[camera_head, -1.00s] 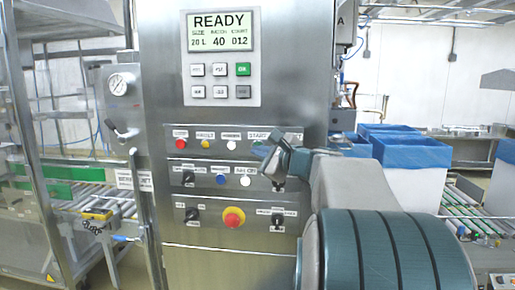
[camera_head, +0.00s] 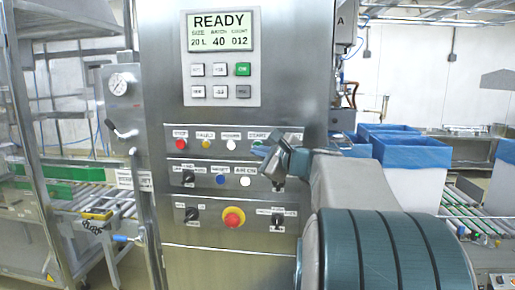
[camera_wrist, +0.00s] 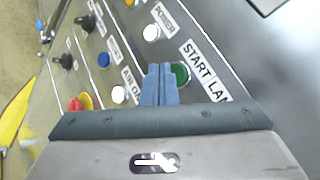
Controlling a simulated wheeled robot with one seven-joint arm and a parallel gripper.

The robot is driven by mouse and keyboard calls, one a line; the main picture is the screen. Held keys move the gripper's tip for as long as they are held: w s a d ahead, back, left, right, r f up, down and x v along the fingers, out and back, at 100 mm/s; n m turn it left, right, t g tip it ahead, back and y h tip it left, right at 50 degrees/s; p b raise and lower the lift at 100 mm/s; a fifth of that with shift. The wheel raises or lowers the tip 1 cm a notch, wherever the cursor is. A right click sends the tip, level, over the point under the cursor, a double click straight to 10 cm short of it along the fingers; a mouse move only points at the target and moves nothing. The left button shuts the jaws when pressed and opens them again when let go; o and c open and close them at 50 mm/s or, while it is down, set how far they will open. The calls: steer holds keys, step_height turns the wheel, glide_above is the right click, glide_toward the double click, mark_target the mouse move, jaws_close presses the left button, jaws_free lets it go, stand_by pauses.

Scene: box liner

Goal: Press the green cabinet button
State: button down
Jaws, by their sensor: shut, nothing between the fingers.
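The green cabinet button (camera_wrist: 180,74) sits by the START label on the steel cabinet front, at the end of the upper button row. My gripper (camera_wrist: 161,70) is shut and empty. In the wrist view its blue fingertips lie right beside the green button and overlap its left edge. I cannot tell whether they touch it. In the head view my gripper (camera_head: 262,152) is in front of the cabinet just below the START label, and the green button is mostly hidden behind the fingers.
A white button (camera_wrist: 151,33) labelled POWER is close to the green one. Red, yellow and blue buttons, black knobs and a red emergency stop (camera_head: 233,218) share the cabinet front. A keypad with a READY display (camera_head: 221,32) is above. Blue-lined boxes (camera_head: 410,152) stand to the right.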

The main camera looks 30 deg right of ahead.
steer(key=shift+w+d, duration=0.1)
steer(key=shift+w, duration=0.05)
steer(key=shift+w+d, duration=0.2)
steer(key=shift+w, duration=0.05)
